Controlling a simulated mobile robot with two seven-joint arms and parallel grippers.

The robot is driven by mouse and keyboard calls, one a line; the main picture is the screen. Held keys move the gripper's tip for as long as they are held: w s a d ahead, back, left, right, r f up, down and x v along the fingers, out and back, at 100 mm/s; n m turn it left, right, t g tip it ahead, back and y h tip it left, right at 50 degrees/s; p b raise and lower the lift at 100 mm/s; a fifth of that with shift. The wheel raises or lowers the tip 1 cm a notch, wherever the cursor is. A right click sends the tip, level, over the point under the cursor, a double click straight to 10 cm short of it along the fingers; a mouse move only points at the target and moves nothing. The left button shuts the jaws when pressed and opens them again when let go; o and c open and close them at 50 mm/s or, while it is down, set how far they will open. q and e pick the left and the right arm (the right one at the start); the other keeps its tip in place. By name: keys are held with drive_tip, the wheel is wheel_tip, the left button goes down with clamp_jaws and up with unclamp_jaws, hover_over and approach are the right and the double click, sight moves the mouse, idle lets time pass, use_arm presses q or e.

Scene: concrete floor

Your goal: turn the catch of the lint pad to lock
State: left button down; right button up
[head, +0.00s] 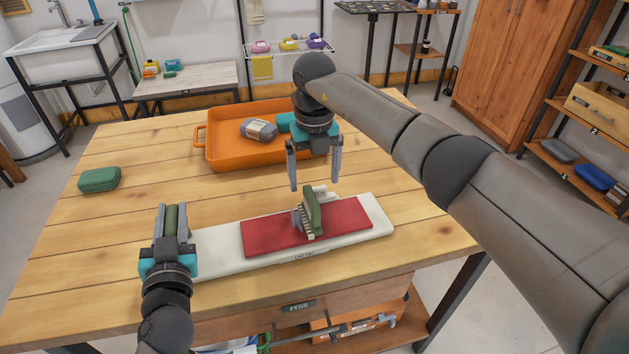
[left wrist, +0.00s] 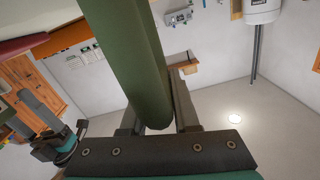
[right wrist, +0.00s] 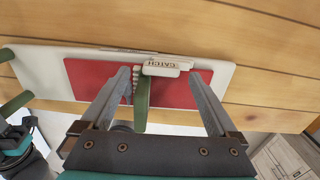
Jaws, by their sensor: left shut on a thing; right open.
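The lint pad is a long white board (head: 220,262) with a red pad (head: 268,238) on the table; the red pad also shows in the right wrist view (right wrist: 85,85). A green upright piece with a toothed side (head: 315,212) stands on it, beside a white part labelled CATCH (right wrist: 165,66). My right gripper (head: 315,186) is open above it; in the right wrist view the green piece stands between the spread fingers, nearer the left one. My left gripper (head: 172,208) is shut on a green handle (left wrist: 135,60) at the board's left end.
An orange tray (head: 218,160) with a grey item (head: 258,130) stands behind the board. A green block (head: 99,180) lies at the table's left. The wooden table (head: 130,210) is clear between them. A shelf with bins stands at the far right.

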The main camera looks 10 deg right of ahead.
drive_tip(key=shift+f, duration=0.9)
drive_tip(key=shift+c, duration=0.2)
drive_tip(key=c, duration=1.3)
